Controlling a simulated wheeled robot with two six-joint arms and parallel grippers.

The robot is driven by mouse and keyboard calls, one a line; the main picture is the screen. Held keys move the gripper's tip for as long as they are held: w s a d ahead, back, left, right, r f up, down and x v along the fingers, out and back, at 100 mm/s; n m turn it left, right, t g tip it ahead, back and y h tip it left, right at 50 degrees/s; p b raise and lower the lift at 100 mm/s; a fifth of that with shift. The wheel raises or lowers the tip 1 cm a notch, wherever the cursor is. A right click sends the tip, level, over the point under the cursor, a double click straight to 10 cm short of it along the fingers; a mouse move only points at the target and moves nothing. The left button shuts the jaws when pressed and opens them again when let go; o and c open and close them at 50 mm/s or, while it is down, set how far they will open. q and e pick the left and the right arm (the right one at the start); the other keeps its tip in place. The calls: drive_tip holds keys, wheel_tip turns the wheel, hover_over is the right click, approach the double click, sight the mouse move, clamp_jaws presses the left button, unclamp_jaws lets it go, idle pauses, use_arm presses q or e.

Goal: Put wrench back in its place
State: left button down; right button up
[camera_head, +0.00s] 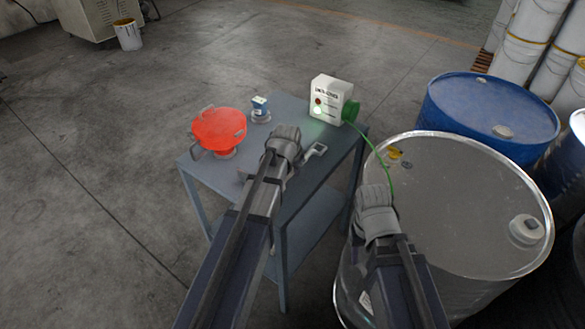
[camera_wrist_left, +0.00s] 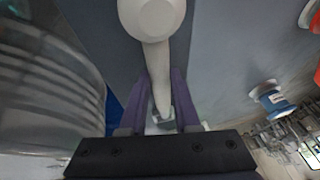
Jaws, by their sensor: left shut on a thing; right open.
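The wrench (camera_head: 316,149) is a pale grey tool at the table; its slotted head shows to the right of my left gripper (camera_head: 284,150). In the left wrist view the wrench (camera_wrist_left: 156,62) runs between the two purple fingers of my left gripper (camera_wrist_left: 162,100), which are shut on it. Its large rounded end is toward the top of that view. In the head view the gripper hides the middle of the wrench. I cannot tell whether it touches the tabletop. My right gripper (camera_head: 376,195) is open and empty, over the near edge of the grey drum.
The blue-grey table (camera_head: 219,181) carries a red funnel (camera_head: 217,130), a small blue-and-white item (camera_head: 260,108) and a white box (camera_head: 328,98) with a green part. A green cable (camera_head: 374,146) runs to the grey drum (camera_head: 455,215). A blue drum (camera_head: 487,110) stands behind.

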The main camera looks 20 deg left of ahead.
use_arm(q)
drive_tip(key=shift+f, duration=0.1)
idle(0.3)
drive_tip(key=shift+f+b, duration=0.5)
drive_tip(key=shift+b, duration=0.15)
drive_tip(key=shift+f, duration=0.2)
idle(0.6)
drive_tip(key=c, duration=0.6)
unclamp_jaws()
drive_tip(key=shift+o, duration=0.2)
drive_tip(key=p+v, duration=0.6)
drive_tip(key=v, duration=0.1)
drive_tip(key=shift+s+r+p, duration=0.2)
drive_tip(key=shift+r+p, duration=0.15)
